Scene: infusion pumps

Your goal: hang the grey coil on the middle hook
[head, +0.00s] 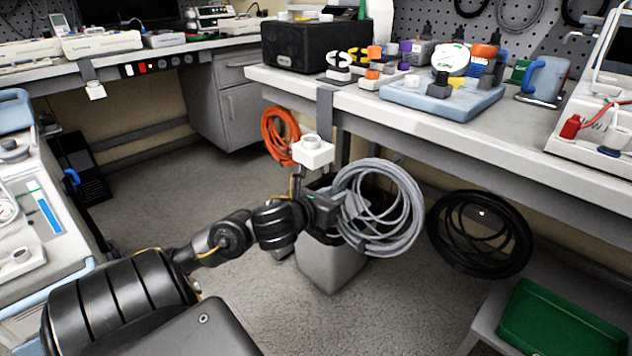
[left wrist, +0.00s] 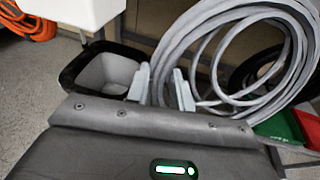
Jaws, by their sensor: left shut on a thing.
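The grey coil (head: 414,205) is a bundle of looped cable held up in front of the bench's front edge. My left gripper (head: 333,208) is shut on the coil's left side. In the left wrist view, the two pale fingers (left wrist: 162,86) stand on either side of the coil's near strands, and the rest of the grey coil (left wrist: 303,48) spreads to the upper right. A black coil (head: 480,235) hangs below the bench to the right, and an orange coil (head: 280,135) hangs to the left. I cannot make out the middle hook. My right gripper is not in view.
A grey bin (head: 330,268) stands on the floor behind my gripper. A white block (head: 313,152) on a grey strap sticks out at the bench corner, close above my gripper. A green tray (head: 560,325) sits low at the right. The bench (head: 430,118) holds several items.

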